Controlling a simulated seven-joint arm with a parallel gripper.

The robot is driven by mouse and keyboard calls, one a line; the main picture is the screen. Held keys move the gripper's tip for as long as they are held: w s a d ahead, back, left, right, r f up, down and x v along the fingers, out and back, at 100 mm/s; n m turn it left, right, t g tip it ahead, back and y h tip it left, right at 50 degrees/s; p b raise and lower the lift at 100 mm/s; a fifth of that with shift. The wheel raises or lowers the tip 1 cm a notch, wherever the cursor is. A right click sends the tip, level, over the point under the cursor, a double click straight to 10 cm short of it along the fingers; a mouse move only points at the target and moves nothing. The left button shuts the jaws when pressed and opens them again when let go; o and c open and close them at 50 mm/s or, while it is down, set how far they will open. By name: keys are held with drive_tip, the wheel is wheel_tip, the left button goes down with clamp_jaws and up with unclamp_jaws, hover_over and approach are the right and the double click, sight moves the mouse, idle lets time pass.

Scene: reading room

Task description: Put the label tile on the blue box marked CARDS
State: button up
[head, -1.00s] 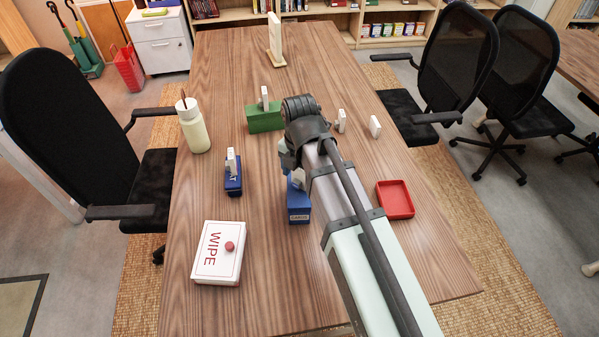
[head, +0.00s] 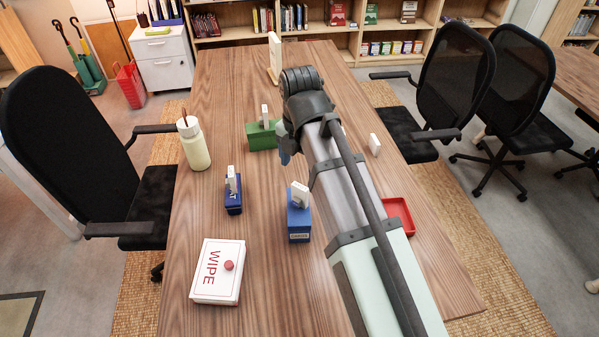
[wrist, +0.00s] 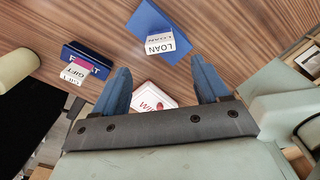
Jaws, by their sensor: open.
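The blue box (head: 299,225), whose front label appears to read CARDS, stands mid-table. A white label tile (head: 300,194) rests on its top, looking slightly tilted. In the head view my arm hides most of the gripper; one blue finger shows above and behind the box.
A dark blue box (head: 233,205) carries a tile reading GIFT (wrist: 73,73). A green box (head: 262,136) also bears a tile. A loose tile (head: 375,144) stands at right.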

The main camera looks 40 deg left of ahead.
drive_tip(key=shift+r, duration=0.8)
